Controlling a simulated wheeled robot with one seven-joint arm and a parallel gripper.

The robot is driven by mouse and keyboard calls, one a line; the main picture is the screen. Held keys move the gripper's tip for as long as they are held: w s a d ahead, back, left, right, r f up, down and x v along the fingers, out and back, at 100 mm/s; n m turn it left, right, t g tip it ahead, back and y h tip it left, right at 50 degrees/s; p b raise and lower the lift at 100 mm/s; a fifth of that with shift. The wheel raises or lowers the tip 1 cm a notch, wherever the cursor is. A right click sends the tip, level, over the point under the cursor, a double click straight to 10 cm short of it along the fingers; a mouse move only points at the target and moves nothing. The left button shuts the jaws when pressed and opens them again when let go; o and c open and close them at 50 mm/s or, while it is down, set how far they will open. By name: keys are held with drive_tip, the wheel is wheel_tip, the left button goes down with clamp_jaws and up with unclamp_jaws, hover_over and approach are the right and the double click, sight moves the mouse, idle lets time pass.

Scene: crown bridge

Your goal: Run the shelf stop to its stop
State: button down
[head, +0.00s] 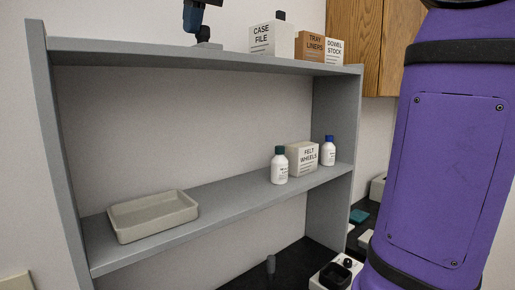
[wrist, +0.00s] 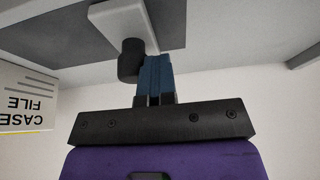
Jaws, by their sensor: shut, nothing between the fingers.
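What looks like the shelf stop is a small light block (wrist: 108,14) with a dark round knob (wrist: 130,62), on the grey top shelf board (wrist: 205,25) in the wrist view. In the head view its grey base (head: 209,46) sits on the top shelf, left of the CASE FILE box. My gripper (wrist: 156,62) has its blue fingers shut together with nothing between them. The fingers are right beside the knob in the wrist view; I cannot tell whether they touch it. In the head view the blue fingers (head: 193,16) come down over the block from above.
The CASE FILE box (head: 262,40), TRAY LINERS box (head: 309,46) and DOWEL STOCK box (head: 334,52) stand to the right on the top shelf. The lower shelf holds a tray (head: 122,233), two bottles and a FELT WHEELS box (head: 302,158). The top shelf's left part looks clear.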

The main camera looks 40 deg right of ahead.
drive_tip(key=shift+d, duration=6.65)
drive_tip(key=shift+a, duration=0.15)
drive_tip(key=shift+a, duration=0.65)
wheel_tip(320, 180, up, 7)
drive_tip(key=shift+s, duration=0.1)
